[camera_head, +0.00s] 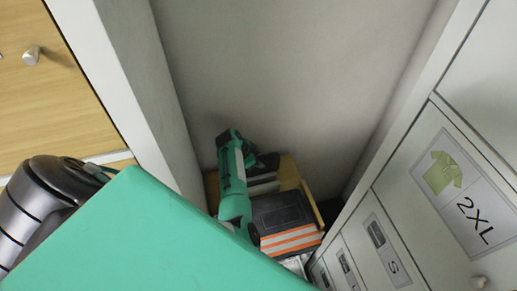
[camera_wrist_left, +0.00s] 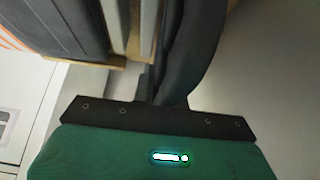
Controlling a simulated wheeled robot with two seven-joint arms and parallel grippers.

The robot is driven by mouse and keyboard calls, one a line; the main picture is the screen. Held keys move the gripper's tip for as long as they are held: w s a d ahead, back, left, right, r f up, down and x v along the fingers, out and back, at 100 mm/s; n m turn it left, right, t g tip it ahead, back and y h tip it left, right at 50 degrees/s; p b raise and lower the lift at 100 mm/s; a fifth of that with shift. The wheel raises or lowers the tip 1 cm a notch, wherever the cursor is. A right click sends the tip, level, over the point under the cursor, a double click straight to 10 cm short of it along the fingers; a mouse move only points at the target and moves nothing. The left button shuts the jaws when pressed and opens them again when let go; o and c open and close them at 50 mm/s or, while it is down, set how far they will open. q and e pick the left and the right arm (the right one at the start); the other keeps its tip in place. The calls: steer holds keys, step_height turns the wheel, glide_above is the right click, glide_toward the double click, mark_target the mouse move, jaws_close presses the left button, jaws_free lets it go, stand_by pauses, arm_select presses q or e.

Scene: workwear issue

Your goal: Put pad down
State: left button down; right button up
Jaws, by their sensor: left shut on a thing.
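My left gripper (camera_head: 248,158) reaches down between the cabinets, over a wooden tray (camera_head: 290,172). It is shut on a dark, curved thing that looks like the pad (camera_head: 267,165), at the tray's back side. In the left wrist view the pad (camera_wrist_left: 200,50) rises from the jaws (camera_wrist_left: 155,95) as a long black curve beside grey, upright flat pieces (camera_wrist_left: 128,20). Whether the pad touches the tray or these pieces I cannot tell. My gripper's body hides its near part. My right gripper is not in view.
A dark folded garment (camera_head: 280,210) with orange stripes (camera_head: 292,241) lies in the tray beside my gripper. White drawers (camera_head: 395,235) with size labels stand close on the right. A white cabinet side (camera_head: 125,75) and wooden front (camera_head: 45,100) stand on the left. The gap is narrow.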

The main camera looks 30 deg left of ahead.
arm_select(q)
steer(key=c, duration=1.4)
jaws_free()
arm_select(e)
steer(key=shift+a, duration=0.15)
